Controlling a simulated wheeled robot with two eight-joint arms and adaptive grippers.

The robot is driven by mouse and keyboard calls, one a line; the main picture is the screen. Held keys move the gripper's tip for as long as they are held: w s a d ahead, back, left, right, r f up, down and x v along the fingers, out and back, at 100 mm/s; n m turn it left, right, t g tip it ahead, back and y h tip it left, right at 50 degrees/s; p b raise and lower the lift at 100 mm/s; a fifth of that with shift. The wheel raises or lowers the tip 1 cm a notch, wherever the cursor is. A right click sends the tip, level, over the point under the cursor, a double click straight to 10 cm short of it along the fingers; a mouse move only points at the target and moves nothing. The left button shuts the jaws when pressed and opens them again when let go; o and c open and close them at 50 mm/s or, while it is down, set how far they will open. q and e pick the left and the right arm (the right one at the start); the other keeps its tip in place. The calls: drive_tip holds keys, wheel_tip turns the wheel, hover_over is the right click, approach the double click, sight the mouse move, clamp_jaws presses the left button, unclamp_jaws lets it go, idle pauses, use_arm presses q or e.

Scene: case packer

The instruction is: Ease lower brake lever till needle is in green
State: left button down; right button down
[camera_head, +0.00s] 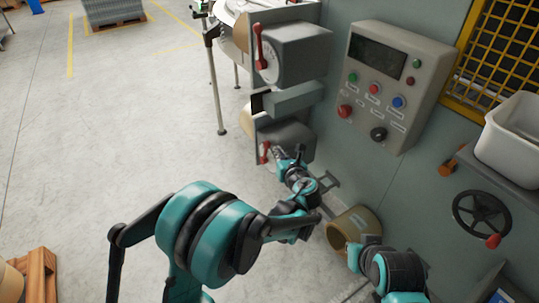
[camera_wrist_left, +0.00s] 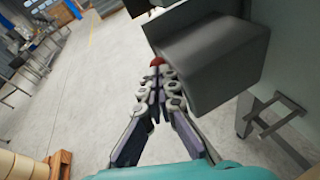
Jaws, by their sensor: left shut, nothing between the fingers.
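The lower brake lever (camera_head: 264,152) has a red handle and sits on the left face of the lower grey box (camera_head: 288,138). Its dial is mostly hidden by my left gripper, and I cannot read the needle or see a green zone. My left gripper (camera_head: 279,154) is just right of the red handle, its fingers closed with nothing between them. In the left wrist view, the fingertips (camera_wrist_left: 157,76) are together just below a red knob (camera_wrist_left: 157,61) beside the box (camera_wrist_left: 212,62). Whether they touch it I cannot tell.
An upper red lever (camera_head: 259,45) with a dial is on the box above. A control panel (camera_head: 390,80) is to the right. A tan roll (camera_head: 345,232) and handwheel (camera_head: 482,215) are lower right. My right arm (camera_head: 390,272) is near the roll. Open floor lies left.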

sight(266, 152)
use_arm(q)
drive_tip(key=w+a+r+m+t+h, duration=0.2)
drive_tip(key=w+a+m+t+h, duration=0.1)
drive_tip(key=w+a+m, duration=0.3)
drive_tip(key=s+a+f+m+g+h, duration=0.25)
drive_tip(key=a+f+m+h, duration=0.55)
drive_tip(key=m, duration=0.8)
drive_tip(key=w+d+f+h+b, duration=0.1)
drive_tip(key=w+d+h+b, duration=0.15)
drive_tip(key=w, duration=0.55)
drive_tip(key=shift+y, duration=0.45)
drive_tip(key=s+d, duration=0.1)
drive_tip(key=d+r, duration=0.1)
drive_tip(key=s+d, duration=0.1)
drive_tip(key=shift+s+d+r, duration=0.25)
drive_tip(key=shift+s, duration=0.1)
